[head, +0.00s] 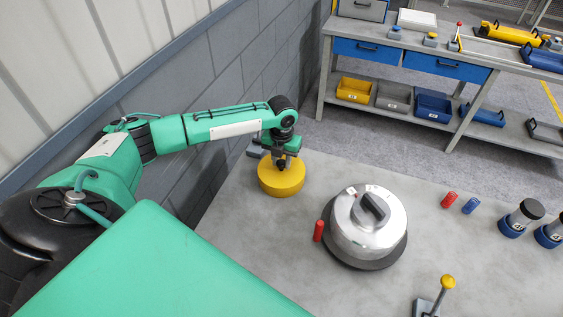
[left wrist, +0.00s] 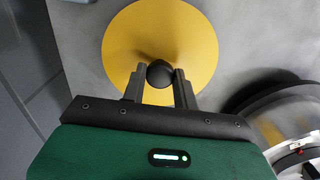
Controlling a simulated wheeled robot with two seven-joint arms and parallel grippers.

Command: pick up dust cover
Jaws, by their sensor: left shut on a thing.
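The dust cover (head: 283,180) is a round yellow disc-like cover with a dark knob on top. It is at the far left part of the grey table in the head view. It also shows in the left wrist view (left wrist: 189,30), with its dark round knob (left wrist: 159,74) between the fingers. My left gripper (head: 282,163) is over the cover and shut on its knob; the fingers also show in the left wrist view (left wrist: 158,82). I cannot tell whether the cover touches the table. My right gripper is not in view.
A silver domed housing (head: 367,222) on a dark round base stands right of the cover. A red cylinder (head: 319,231) is beside it. A grey wall (head: 215,75) runs close on the left. A yellow-knobbed lever (head: 447,283) is at the front right.

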